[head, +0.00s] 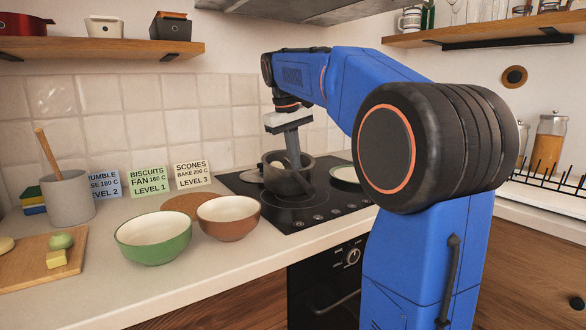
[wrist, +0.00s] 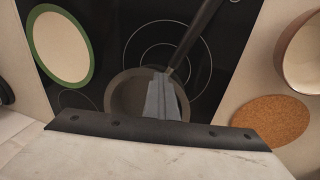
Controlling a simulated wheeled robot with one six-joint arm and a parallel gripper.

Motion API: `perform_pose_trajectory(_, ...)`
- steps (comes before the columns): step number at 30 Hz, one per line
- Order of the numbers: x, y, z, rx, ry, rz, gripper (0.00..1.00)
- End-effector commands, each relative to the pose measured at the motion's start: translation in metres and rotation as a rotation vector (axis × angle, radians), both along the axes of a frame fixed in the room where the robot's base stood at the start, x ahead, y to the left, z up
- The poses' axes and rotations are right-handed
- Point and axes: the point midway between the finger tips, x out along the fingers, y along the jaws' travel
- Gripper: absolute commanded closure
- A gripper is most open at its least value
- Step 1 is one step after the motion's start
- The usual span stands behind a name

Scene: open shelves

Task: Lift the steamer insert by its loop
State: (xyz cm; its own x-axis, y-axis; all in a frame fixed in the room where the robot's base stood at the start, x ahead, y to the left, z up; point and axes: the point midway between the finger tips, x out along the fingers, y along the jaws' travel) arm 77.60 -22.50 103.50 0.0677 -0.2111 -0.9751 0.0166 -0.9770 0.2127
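A dark grey round pot (head: 272,173) stands on the black hob; the wrist view shows its rim and brownish inside (wrist: 124,98). I cannot tell the steamer insert from the pot, and I cannot make out its loop. My gripper (head: 300,166) points down into the pot's opening. In the wrist view its grey fingers (wrist: 162,76) lie close together over the pot. Their tips cover whatever is between them, so a grip on the loop cannot be confirmed. A dark bar-like handle (wrist: 197,38) runs from near the fingertips to the upper right.
A green-rimmed plate (head: 344,174) lies on the hob right of the pot. A brown bowl (head: 228,218), a green bowl (head: 153,238) and a cork mat (head: 190,203) are to the left. Recipe cards (head: 192,175) stand behind. A hood (head: 300,8) hangs above.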

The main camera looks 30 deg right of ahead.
Motion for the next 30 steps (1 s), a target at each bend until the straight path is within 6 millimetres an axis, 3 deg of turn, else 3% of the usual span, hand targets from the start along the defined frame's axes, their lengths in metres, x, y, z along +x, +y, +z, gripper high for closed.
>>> perform_pose_trajectory(1, 0.007, -0.004, -0.032, 0.012, 0.057, -0.003, 1.0)
perform_pose_trajectory(2, 0.007, -0.004, -0.03, 0.012, 0.057, -0.003, 1.0)
perform_pose_trajectory(5, 0.008, -0.004, -0.02, 0.011, 0.057, -0.003, 1.0)
perform_pose_trajectory(18, 0.006, -0.003, 0.056, 0.01, 0.055, -0.002, 1.0)
perform_pose_trajectory(24, 0.005, -0.002, 0.07, 0.01, 0.054, -0.001, 1.0)
perform_pose_trajectory(30, 0.004, -0.001, 0.071, 0.01, 0.053, -0.001, 1.0)
